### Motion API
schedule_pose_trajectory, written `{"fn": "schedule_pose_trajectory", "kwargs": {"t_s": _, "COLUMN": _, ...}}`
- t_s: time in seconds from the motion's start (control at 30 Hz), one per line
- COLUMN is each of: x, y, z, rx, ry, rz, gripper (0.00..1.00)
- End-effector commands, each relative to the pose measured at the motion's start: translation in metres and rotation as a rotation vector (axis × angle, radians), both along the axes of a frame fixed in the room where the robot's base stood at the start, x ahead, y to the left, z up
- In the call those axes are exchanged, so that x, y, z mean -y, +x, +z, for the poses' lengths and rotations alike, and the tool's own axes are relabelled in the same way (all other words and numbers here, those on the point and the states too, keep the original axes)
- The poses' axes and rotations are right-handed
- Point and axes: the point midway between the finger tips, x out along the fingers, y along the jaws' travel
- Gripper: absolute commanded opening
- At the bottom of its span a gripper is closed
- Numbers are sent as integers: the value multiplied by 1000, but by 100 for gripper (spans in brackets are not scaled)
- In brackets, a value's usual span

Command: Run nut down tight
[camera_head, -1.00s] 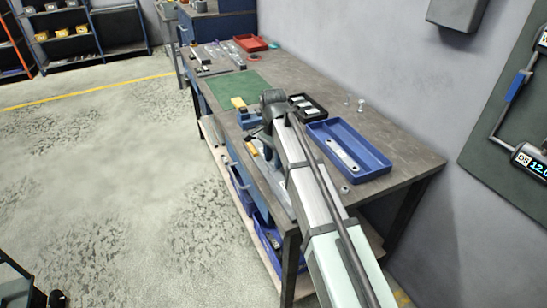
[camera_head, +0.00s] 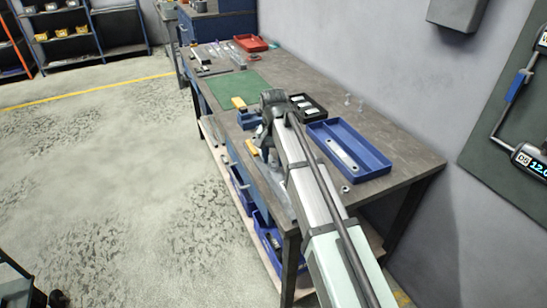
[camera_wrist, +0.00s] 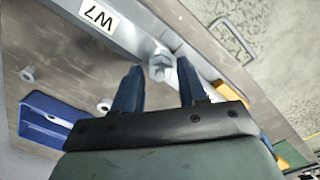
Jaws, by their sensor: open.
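In the wrist view a grey metal nut (camera_wrist: 160,70) sits on a stud on a pale galvanized bar (camera_wrist: 150,32) marked W7. My gripper (camera_wrist: 160,67) is open, with one blue finger on each side of the nut. There is a visible gap on both sides, and I cannot tell whether the fingertips are level with the nut or above it. In the head view my arm hides the nut and most of the gripper.
A blue tray (camera_head: 372,160) holding a flat bracket (camera_head: 343,153) stands right of my arm, beside a black tray (camera_head: 318,112). A loose nut (camera_head: 345,188) lies near the bench's front edge. A green mat (camera_head: 244,90) and red tray (camera_head: 252,43) lie farther back.

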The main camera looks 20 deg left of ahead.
Motion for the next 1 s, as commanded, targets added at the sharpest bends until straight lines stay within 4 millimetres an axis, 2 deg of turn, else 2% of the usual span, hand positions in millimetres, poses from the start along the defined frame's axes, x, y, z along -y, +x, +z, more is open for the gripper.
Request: {"fn": "schedule_pose_trajectory", "kwargs": {"t_s": 1.0, "x": 0, "y": 0, "z": 0, "rx": 0, "ry": 0, "rz": 577, "gripper": 42}}
